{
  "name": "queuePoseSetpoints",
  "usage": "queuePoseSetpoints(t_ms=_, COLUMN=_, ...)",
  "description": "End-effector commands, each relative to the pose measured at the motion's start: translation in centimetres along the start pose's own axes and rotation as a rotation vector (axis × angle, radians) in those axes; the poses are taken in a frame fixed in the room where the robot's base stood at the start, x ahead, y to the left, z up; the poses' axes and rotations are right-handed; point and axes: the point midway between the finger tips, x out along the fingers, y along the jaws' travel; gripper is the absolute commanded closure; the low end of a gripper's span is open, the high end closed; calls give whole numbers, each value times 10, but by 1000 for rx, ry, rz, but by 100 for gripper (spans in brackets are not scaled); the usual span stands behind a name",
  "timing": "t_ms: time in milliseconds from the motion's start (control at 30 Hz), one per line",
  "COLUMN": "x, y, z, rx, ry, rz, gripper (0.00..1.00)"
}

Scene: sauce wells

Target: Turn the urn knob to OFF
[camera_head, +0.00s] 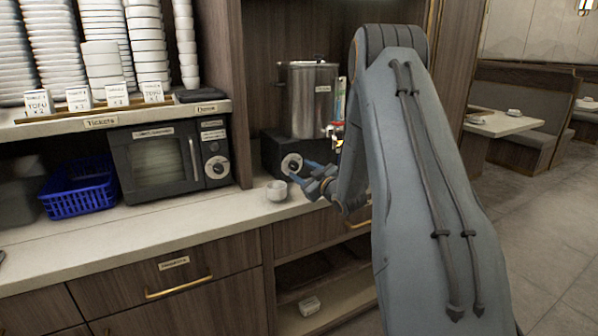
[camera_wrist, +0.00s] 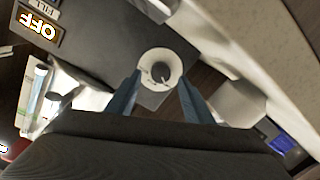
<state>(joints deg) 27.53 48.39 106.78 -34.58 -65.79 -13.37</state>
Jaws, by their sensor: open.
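The steel urn (camera_head: 311,98) stands on a black base (camera_head: 270,155) in the wooden alcove in the head view. The urn knob (camera_head: 291,164) is a pale round dial on the front of that base. In the wrist view the knob (camera_wrist: 160,62) has a dark centre and sits between my fingertips, slightly beyond them. My gripper (camera_head: 302,171) is open, its two blue fingers pointing at the knob; I cannot tell whether they touch it. The knob's setting is too small to read.
A small white cup (camera_head: 277,191) stands on the counter just below the knob, close to my fingers. A microwave (camera_head: 160,158) and a blue basket (camera_head: 78,190) are to the left. Stacked bowls (camera_head: 102,65) fill the shelf above. The alcove's wooden wall (camera_head: 238,90) is beside the urn.

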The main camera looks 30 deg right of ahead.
Motion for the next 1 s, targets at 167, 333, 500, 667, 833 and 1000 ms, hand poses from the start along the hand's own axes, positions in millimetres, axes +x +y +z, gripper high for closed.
queuePoseSetpoints(t_ms=167, x=-30, y=1, z=2, rx=1, ry=-2, rz=2, gripper=53)
queuePoseSetpoints(t_ms=333, x=-46, y=1, z=1, rx=1, ry=-1, rz=1, gripper=53)
queuePoseSetpoints(t_ms=500, x=-50, y=0, z=1, rx=0, ry=-1, rz=1, gripper=53)
queuePoseSetpoints(t_ms=667, x=-50, y=0, z=0, rx=0, ry=-1, rz=1, gripper=53)
queuePoseSetpoints(t_ms=833, x=-50, y=0, z=0, rx=1, ry=-1, rz=0, gripper=53)
queuePoseSetpoints(t_ms=1000, x=-50, y=0, z=1, rx=1, ry=-1, rz=0, gripper=53)
